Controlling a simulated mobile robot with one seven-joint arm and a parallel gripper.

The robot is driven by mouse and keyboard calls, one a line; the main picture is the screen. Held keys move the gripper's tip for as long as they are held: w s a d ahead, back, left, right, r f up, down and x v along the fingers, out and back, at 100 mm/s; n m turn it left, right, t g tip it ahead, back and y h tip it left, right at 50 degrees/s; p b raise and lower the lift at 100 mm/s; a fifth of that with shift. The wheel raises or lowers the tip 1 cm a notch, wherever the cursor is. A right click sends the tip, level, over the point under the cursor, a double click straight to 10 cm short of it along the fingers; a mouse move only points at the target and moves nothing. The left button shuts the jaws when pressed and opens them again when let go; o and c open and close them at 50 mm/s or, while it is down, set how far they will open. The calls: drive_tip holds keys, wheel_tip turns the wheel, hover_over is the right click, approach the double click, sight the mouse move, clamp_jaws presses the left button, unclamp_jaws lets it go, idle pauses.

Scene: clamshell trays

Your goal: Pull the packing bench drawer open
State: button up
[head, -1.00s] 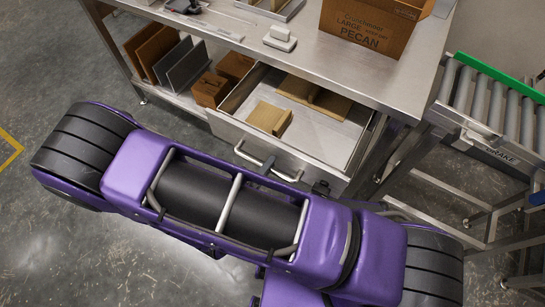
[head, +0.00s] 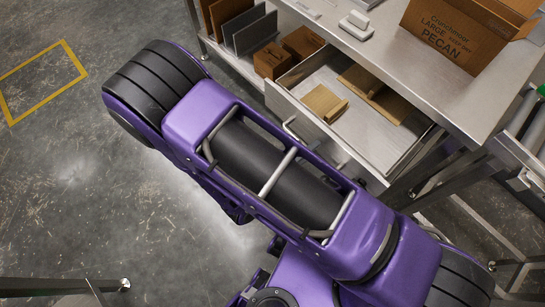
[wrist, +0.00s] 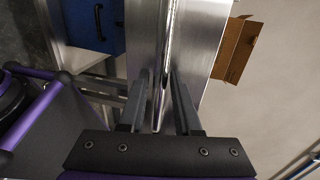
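The packing bench drawer (head: 309,116) stands open, its steel front pulled out from under the bench top. A light bar handle (head: 291,128) on its front is partly covered by my purple arm. My gripper is hidden behind my arm in the head view. In the wrist view its two dark fingers (wrist: 160,80) are apart, with a thin shiny metal bar or edge (wrist: 166,50) running between them. I see a gap beside each finger. I cannot tell whether this bar is the handle or a drawer edge.
The steel bench top (head: 420,85) carries a pecan carton (head: 455,35) and a small white device (head: 356,25). Brown boxes (head: 271,61) sit left of the drawer. A roller conveyor stands at right. Floor at left is clear.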

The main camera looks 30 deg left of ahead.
drive_tip(key=v, duration=1.7)
drive_tip(key=shift+f, duration=0.1)
